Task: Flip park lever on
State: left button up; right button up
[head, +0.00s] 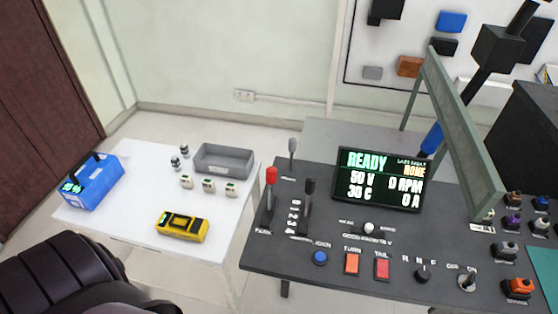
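The park lever (270,193) has a red knob on a dark stem and stands at the left edge of the dark console (330,222). The label PARK shows at its foot. It looks roughly upright, with its knob tipped slightly to the far side; I cannot tell its switch state from this view. Neither of my grippers shows in the head view, and nothing is touching the lever.
A black lever (308,200) and a grey-knobbed lever (292,153) stand close by. The display (378,180) reads READY. A blue button (320,258) and red switches lie in front. A white table (135,228) with a grey tray (223,160) stands left.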

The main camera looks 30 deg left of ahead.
aim_at(271, 172)
jog(key=l+u, duration=0.1)
jog(key=u, duration=0.65)
